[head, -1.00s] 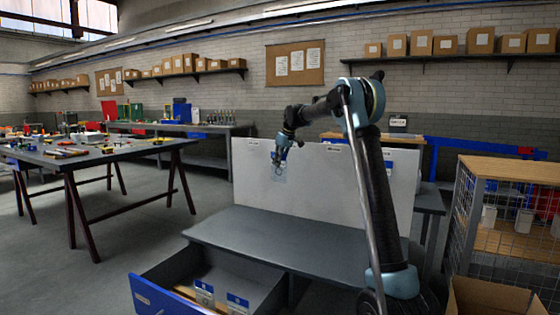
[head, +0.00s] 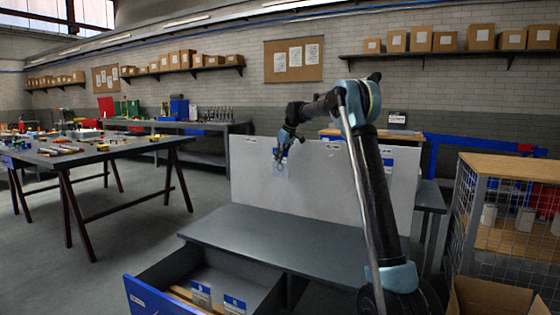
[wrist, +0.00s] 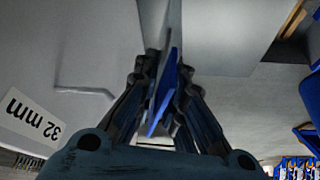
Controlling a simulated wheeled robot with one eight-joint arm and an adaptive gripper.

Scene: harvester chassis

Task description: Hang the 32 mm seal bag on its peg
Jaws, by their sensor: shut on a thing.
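My gripper (wrist: 165,95) is shut on the blue top of the seal bag (wrist: 164,92), seen edge-on between the fingers in the wrist view. In the head view my gripper (head: 280,156) is in front of the upright pale panel (head: 330,187), near its upper left. The clear pouch of the bag (head: 281,169) hangs below the fingers. A white "32 mm" label (wrist: 32,120) is on the panel at the left of the wrist view. A thin bent peg (wrist: 86,90) shows between label and bag; the bag appears apart from it.
A grey bench (head: 275,238) stands below the panel, its top clear. A blue-fronted drawer (head: 150,298) is open at the lower left, holding blue-and-white bags (head: 201,292). A wire cage (head: 480,225) and cardboard box (head: 490,297) stand at the right.

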